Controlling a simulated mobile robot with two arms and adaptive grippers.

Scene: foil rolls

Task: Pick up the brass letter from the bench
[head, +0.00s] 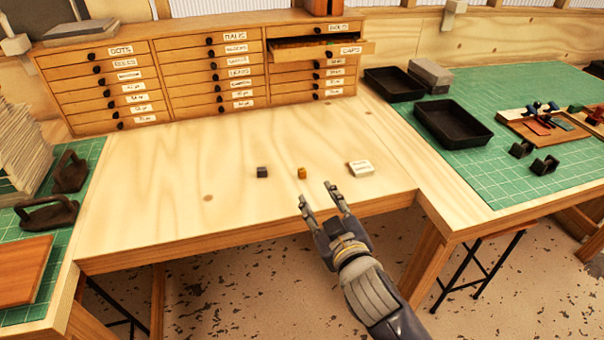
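The brass letter (301,173) is a small golden block on the bare wooden bench (180,220), near its front edge. My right gripper (320,193) comes in from the lower right, with its fingers spread apart and nothing between them. Its fingertips are just in front of the brass letter in the picture; whether they touch the bench cannot be told. My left gripper is out of view.
A small dark block (262,172) lies left of the brass letter, and a white labelled box (361,168) lies right of it. A drawer cabinet (205,75) stands behind with one drawer (330,50) pulled out. Black trays (453,125) sit on the right mat. The bench between is clear.

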